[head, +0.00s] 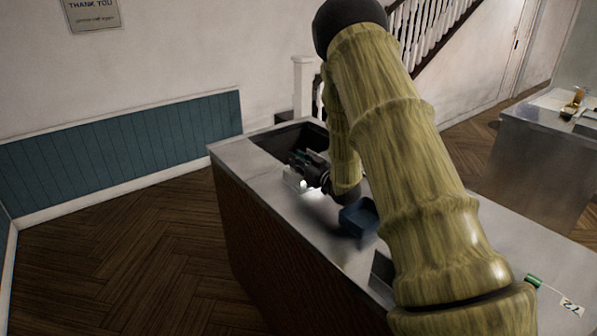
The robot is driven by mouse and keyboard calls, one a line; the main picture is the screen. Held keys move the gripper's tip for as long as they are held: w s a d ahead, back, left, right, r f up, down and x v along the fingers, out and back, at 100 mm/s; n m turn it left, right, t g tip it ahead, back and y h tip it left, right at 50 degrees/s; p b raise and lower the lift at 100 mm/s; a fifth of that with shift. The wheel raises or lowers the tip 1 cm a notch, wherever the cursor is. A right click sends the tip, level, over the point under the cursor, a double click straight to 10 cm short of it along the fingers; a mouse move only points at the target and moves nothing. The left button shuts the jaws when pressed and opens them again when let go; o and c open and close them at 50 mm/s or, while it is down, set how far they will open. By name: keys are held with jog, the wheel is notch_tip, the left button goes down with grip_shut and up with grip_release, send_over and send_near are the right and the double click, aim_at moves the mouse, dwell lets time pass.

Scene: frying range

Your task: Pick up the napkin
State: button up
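My gripper (296,167) is over the metal counter, near its far left part. A small white thing (292,180) lies just below and beside the fingers; it may be the napkin, but it is too small to be sure. I cannot tell whether the fingers touch it or whether they are open or shut. My own arm hides much of the middle of the counter.
The metal counter (330,246) has a dark recessed basin (285,140) at its far end. A blue box (357,218) stands nearer. Another counter (540,150) stands behind.

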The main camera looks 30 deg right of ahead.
grip_shut()
jog(key=shift+r, duration=0.1)
jog(key=shift+r+b, duration=1.15)
jog(key=shift+r, duration=3.75)
